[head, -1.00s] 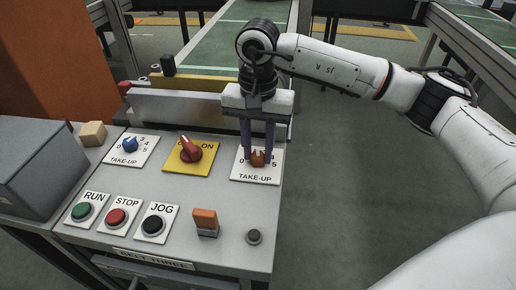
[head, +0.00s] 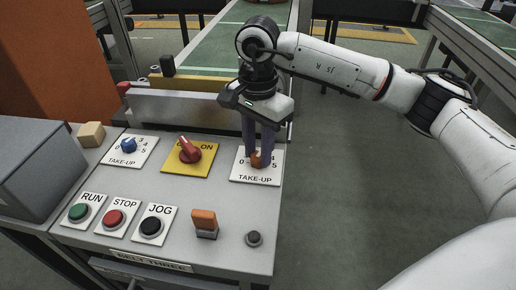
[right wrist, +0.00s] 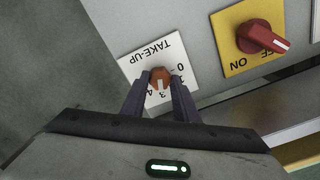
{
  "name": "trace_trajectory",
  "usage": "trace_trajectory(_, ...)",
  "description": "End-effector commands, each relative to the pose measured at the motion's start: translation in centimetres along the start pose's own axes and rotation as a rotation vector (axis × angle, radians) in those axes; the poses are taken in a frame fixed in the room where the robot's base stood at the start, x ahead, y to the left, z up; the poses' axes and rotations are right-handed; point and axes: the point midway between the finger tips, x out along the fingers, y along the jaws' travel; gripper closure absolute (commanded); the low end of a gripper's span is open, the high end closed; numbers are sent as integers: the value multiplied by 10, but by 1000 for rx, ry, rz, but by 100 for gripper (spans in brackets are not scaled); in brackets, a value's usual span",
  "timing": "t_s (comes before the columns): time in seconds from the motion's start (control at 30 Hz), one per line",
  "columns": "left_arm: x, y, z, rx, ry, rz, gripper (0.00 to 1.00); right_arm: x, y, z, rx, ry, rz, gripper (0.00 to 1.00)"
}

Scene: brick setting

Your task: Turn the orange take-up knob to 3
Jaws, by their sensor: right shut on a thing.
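The orange take-up knob (head: 256,160) sits on a white TAKE-UP plate (head: 256,179) at the panel's right end. It also shows in the right wrist view (right wrist: 160,75). My right gripper (head: 258,158) points down from above, shut on the knob with one finger on each side. In the right wrist view the knob's white mark points down the picture, roughly toward the 3. The fingers hide part of the scale, so the exact reading is hard to tell. My left gripper is not in view.
A blue TAKE-UP knob (head: 129,145) and a red switch (head: 189,151) on a yellow plate lie to the left. Green (head: 79,211), red (head: 114,217) and black (head: 151,226) buttons and an orange rocker (head: 204,220) are nearer. A grey rail (head: 185,107) stands behind.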

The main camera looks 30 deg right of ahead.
Motion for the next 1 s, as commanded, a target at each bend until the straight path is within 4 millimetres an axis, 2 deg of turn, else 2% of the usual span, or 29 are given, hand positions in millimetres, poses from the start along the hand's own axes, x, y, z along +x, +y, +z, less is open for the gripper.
trace_trajectory(0.3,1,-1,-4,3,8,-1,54,-2,-1,-1,2,2,-3,95)
trace_trajectory(0.33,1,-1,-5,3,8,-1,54,-2,-1,-1,2,2,-3,70)
trace_trajectory(0.43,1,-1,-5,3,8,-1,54,-1,-1,-1,2,1,-3,54)
trace_trajectory(0.77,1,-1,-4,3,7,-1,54,-3,0,0,0,0,-2,54)
trace_trajectory(0.87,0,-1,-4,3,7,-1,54,-13,-1,0,0,0,-3,54)
trace_trajectory(1.0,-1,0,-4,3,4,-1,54,-40,-1,0,0,1,-6,54)
